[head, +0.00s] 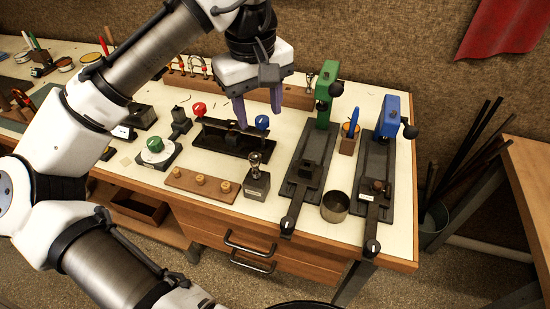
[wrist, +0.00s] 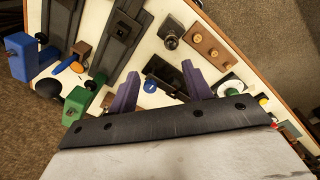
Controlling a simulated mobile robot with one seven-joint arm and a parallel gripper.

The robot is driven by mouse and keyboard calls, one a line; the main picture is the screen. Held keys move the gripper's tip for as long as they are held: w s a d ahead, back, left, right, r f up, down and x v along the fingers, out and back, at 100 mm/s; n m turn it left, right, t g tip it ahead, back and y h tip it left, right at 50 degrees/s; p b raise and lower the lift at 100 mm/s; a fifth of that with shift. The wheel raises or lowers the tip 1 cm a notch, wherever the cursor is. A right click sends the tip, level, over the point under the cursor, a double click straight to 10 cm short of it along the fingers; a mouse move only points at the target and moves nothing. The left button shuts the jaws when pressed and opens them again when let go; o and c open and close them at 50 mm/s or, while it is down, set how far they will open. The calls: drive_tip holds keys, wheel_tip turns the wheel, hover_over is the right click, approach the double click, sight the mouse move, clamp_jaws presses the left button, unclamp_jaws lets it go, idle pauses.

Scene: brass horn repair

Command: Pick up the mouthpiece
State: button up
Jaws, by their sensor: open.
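The mouthpiece (head: 255,159) appears to be the small silvery piece standing upright on a dark labelled block (head: 257,186) near the front of the bench. It also shows in the wrist view (wrist: 171,39), seen from above, beyond the fingertips. My gripper (head: 259,117) has two purple fingers, spread apart and empty. It hangs above the back of the bench, behind the mouthpiece and apart from it. In the wrist view the gripper (wrist: 160,70) spans a black fixture with a blue knob. Nothing hides the mouthpiece.
A wooden strip with several round plugs (head: 201,182) lies left of the block. Behind is the black fixture (head: 230,142) with red and blue knobs. Green (head: 327,90) and blue (head: 388,115) lever presses stand to the right. A metal cup (head: 335,206) sits between their bases.

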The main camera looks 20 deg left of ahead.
sight(255, 156)
drive_tip(key=shift+n+g, duration=0.3)
drive_tip(key=shift+g, duration=0.2)
drive_tip(key=f, duration=0.5)
drive_tip(key=s+f+p, duration=0.1)
drive_tip(key=f, duration=0.2)
drive_tip(key=shift+a+f, duration=0.25)
drive_tip(key=shift+a+f+p, duration=0.15)
drive_tip(key=shift+f+p, duration=0.2)
drive_tip(key=shift+f, duration=1.05)
drive_tip(key=shift+a+f+p, duration=0.1)
drive_tip(key=shift+f+p, duration=0.2)
drive_tip(key=shift+f, duration=1.1)
clamp_jaws()
drive_tip(key=shift+w+r, duration=0.1)
wheel_tip(255, 156, up, 20)
drive_tip(key=b, duration=0.1)
drive_tip(key=shift+b, duration=0.35)
